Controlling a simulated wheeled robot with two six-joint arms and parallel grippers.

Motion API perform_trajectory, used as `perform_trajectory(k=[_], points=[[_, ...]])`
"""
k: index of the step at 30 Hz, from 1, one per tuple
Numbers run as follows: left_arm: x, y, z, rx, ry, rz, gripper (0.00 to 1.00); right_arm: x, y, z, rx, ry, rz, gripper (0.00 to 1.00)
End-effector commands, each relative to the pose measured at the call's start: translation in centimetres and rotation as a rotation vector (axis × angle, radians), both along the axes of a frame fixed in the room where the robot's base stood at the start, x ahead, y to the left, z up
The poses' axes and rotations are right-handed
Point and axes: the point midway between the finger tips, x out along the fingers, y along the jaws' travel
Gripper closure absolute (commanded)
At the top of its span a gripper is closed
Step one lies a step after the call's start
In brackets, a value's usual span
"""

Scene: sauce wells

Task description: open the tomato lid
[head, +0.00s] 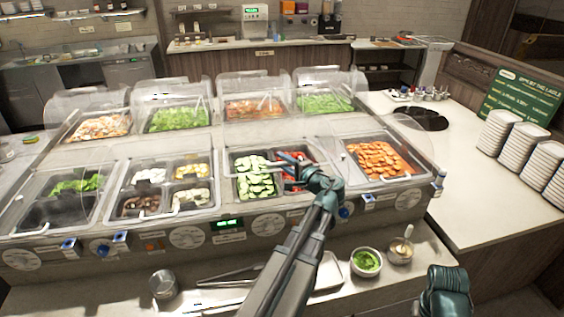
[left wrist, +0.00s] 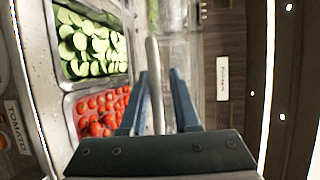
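Red tomatoes (left wrist: 97,112) lie in a well beside sliced cucumber (left wrist: 90,45). In the head view, the tomatoes (head: 308,157) are partly hidden by my left gripper (head: 286,158), which is low over that well. In the left wrist view, a pale bar handle (left wrist: 154,75) runs between the two fingers of my left gripper (left wrist: 160,90). The fingers are apart, with a gap showing on each side of the bar. The clear lid is hard to make out; it appears down over the well. A TOMATO label (left wrist: 16,128) is on the counter front. My right gripper's fingers are not visible.
Other wells stand left and right, including one of orange slices (head: 380,158). Clear covers stand along the back row. A bowl of greens (head: 366,262), a small cup (head: 400,251) and a metal tin (head: 163,284) are on the front ledge.

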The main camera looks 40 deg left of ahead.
Motion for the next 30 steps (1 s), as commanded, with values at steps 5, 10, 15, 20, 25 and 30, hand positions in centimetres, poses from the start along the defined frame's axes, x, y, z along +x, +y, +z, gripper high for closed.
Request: perform_trajectory(k=[5,10,15,20,25,30], points=[[0.0,0.0,0.1,0.0,0.0,0.0,0.72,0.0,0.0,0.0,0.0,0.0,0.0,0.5],[-0.2,-0.7,0.2,0.0,0.0,-0.002,0.72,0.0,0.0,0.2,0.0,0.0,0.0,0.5],[-0.6,-1.8,0.3,0.0,0.001,-0.001,0.72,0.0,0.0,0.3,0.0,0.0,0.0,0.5],[-0.9,-2.9,0.5,0.0,0.001,-0.002,0.72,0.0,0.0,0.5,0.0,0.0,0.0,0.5],[-1.3,-3.9,0.6,0.0,0.0,-0.001,0.72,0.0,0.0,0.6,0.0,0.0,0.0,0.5],[-1.6,-5.0,0.8,0.0,0.0,-0.001,0.72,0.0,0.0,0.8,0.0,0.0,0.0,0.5]])
